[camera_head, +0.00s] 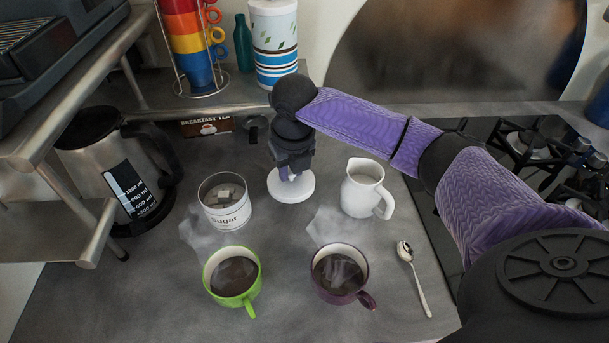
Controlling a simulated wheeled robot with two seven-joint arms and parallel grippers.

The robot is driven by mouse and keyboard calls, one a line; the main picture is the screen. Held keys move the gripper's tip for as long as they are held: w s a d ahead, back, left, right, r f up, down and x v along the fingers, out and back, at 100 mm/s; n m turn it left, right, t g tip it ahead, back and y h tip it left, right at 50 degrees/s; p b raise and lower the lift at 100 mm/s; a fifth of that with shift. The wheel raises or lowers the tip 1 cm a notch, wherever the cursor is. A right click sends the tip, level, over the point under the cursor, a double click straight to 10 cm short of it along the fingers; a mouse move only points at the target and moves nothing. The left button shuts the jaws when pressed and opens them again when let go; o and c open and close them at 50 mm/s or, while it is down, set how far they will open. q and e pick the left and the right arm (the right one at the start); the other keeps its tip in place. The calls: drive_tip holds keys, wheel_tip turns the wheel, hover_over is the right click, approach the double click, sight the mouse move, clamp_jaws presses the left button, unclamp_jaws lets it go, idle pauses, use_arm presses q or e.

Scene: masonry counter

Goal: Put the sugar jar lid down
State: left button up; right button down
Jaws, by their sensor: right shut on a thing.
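The sugar jar (226,212) is a white open can marked "Sugar", with pale cubes inside, left of centre in the head view. The lid (291,187) is a white disc to the right of the jar, apart from it. My right gripper (291,172) points down over the lid and is shut on it. The grip point is partly hidden by the gripper, and I cannot tell whether the lid touches the counter. My left gripper is not in view.
A white pitcher (363,188) stands right of the lid. A green mug (233,275) and a purple mug (340,272) steam in front, with a spoon (411,275) to the right. A kettle (117,167) stands left, a tea box (207,126) behind. The stove (518,150) is right.

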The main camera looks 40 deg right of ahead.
sight(290, 202)
wheel_tip(290, 202, down, 7)
drive_tip(key=shift+a+f+b, duration=0.1)
drive_tip(key=shift+a+b, duration=0.05)
drive_tip(key=shift+b, duration=0.8)
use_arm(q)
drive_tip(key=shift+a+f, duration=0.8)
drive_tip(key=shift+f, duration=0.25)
use_arm(e)
drive_tip(key=shift+w+r, duration=0.1)
drive_tip(key=shift+r, duration=0.1)
drive_tip(key=c, duration=0.5)
unclamp_jaws()
drive_tip(key=shift+f, duration=0.1)
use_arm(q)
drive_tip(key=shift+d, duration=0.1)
